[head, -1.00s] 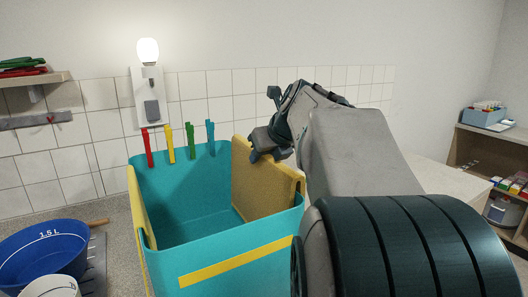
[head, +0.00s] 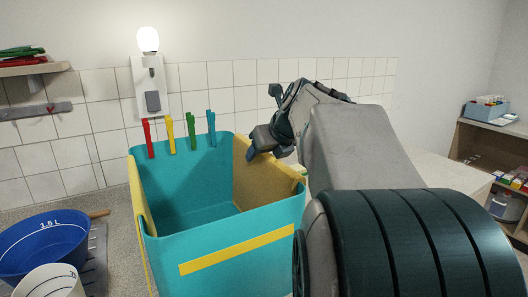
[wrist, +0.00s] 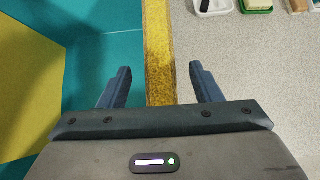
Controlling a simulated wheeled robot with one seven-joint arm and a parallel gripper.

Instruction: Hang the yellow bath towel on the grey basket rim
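The basket (head: 225,235) shows as teal rather than grey, with a yellow stripe on its front. A yellow towel (head: 262,178) lies over its right rim and hangs down the inner wall. In the wrist view the towel (wrist: 158,40) is a narrow yellow strip along the rim. Another yellow piece (head: 139,200) covers the basket's left side; I cannot tell if it is cloth. My gripper (head: 262,148) is above the right rim. In the wrist view its fingers (wrist: 160,86) are apart, one on each side of the strip, with gaps. The towel's outer side is mostly hidden by my arm.
Several coloured pegs (head: 190,130) stand on the basket's back rim. A blue bucket (head: 45,250) and a white cup (head: 50,283) are at the lower left. A wall lamp (head: 149,80) is behind. A shelf (head: 490,150) with boxes stands at the right.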

